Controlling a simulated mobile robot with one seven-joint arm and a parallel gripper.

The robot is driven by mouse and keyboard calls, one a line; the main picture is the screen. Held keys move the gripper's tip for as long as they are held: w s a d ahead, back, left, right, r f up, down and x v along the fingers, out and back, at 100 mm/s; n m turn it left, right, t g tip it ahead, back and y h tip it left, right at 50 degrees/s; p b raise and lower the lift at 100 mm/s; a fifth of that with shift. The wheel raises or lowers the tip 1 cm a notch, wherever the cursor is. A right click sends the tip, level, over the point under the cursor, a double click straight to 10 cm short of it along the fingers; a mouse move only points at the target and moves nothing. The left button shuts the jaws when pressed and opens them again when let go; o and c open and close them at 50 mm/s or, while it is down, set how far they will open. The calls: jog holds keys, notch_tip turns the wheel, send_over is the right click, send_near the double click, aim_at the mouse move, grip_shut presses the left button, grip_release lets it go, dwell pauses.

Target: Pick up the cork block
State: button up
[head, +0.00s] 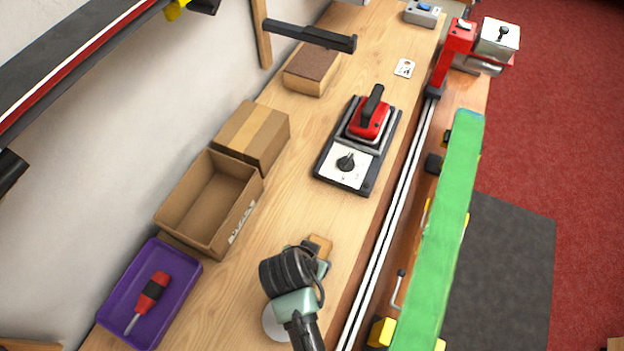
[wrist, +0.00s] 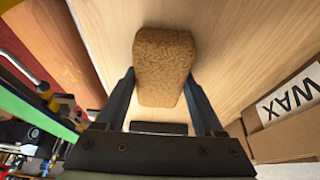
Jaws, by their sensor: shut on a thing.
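The cork block (wrist: 163,60) is brown and speckled, and sits between my gripper's two dark fingers in the wrist view. My gripper (wrist: 163,98) is shut on its near part, with a finger along each side. In the head view the cork block (head: 320,244) shows as a small tan corner beyond my gripper (head: 312,257), over the wooden bench. Most of it is hidden there by my wrist. I cannot tell whether the block touches the bench or is a little above it.
An open cardboard box (head: 208,205) stands left of my gripper, with a purple tray (head: 185,268) holding a red screwdriver (head: 148,300) nearer. Rails (head: 400,200) run along the right.

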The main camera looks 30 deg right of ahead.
jog(key=c, duration=0.4)
jog(key=shift+r, duration=0.1)
jog(key=shift+c, duration=0.2)
notch_tip(320, 180, up, 10)
jog(key=shift+r+b, duration=0.15)
jog(key=shift+b, duration=0.35)
